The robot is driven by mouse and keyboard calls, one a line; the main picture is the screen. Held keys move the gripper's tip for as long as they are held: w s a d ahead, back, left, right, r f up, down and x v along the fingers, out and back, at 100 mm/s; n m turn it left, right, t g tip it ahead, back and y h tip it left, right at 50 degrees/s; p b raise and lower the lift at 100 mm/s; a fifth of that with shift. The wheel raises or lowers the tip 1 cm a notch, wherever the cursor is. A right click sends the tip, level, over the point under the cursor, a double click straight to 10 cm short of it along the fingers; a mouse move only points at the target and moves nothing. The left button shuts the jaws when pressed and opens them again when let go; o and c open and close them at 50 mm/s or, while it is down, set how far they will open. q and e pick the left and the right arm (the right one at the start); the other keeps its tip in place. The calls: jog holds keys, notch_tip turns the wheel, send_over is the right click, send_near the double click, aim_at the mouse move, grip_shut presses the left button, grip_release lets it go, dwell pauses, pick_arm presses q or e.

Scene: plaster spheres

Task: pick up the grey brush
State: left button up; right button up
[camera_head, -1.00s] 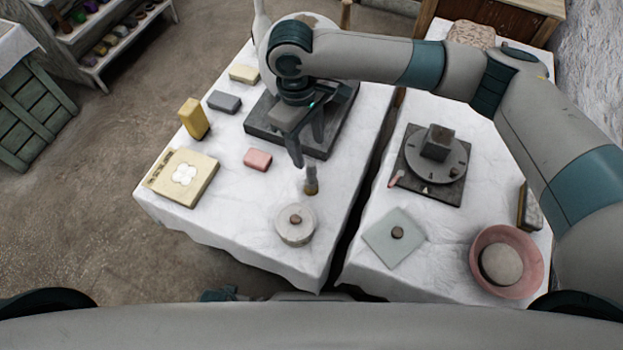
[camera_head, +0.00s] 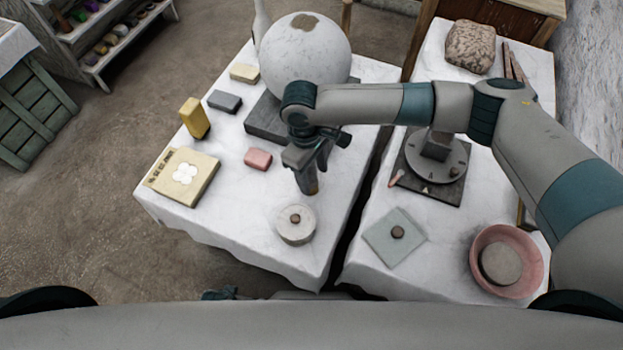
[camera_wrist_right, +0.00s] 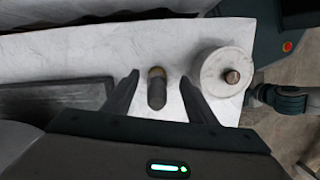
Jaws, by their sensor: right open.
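In the right wrist view the brush (camera_wrist_right: 157,92) shows between the two fingers of my right gripper (camera_wrist_right: 159,79), with a gap on each side. My right gripper is open, reaching down around the brush, and holds nothing. I cannot make out my left gripper in these views.
A round whitish lidded pot (camera_head: 296,224) stands close in front of the brush. A pink block (camera_head: 257,159) lies to the left. A large plaster sphere (camera_head: 305,62) rests on a dark slab (camera_head: 264,122) behind. A dark gap separates the two tables.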

aim_at(313, 183)
jog(key=shift+w+f, duration=0.15)
jog(key=shift+f, duration=1.2)
jog(key=shift+w+f, duration=0.1)
jog(key=shift+f, duration=1.2)
jog(key=c, duration=1.2)
